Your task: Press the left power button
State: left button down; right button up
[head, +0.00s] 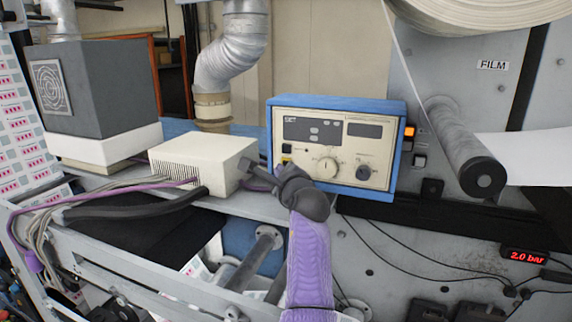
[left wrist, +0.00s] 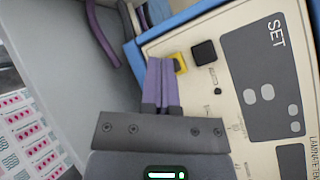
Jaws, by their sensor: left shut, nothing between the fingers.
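The cream control panel (head: 335,125) in a blue housing has a yellow button (head: 286,160) near its left edge, with a black button (head: 287,149) just above it. In the left wrist view the yellow button (left wrist: 180,62) and the black button (left wrist: 204,53) sit just right of my fingertips. My left gripper (head: 279,168) is at the panel's lower left corner. Its purple fingers (left wrist: 161,62) are shut, with nothing between them. The fingertips overlap the yellow button's edge in the left wrist view; I cannot tell whether they touch it. My right gripper is not in view.
A white vented box (head: 200,160) with a purple cable stands left of the panel. Orange and white switches (head: 409,131) sit right of the panel. A grey roller (head: 465,150) and a red pressure display (head: 527,256) are farther right.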

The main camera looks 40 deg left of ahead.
pick_arm(q)
jog(key=shift+w, duration=0.1)
dwell(0.4)
jog(key=shift+w+a, duration=0.15)
jog(key=shift+w, duration=0.2)
jog(key=shift+w+a+b, duration=0.1)
jog(key=shift+w+b, duration=0.2)
jog(key=shift+b, duration=0.05)
dwell(0.5)
jog(key=shift+s+r+p, duration=0.15)
jog(key=shift+s+p, duration=0.25)
jog(key=shift+p, duration=0.55)
jog(key=shift+s+d+p, duration=0.25)
jog(key=shift+s+p, duration=0.05)
jog(key=shift+s, duration=0.05)
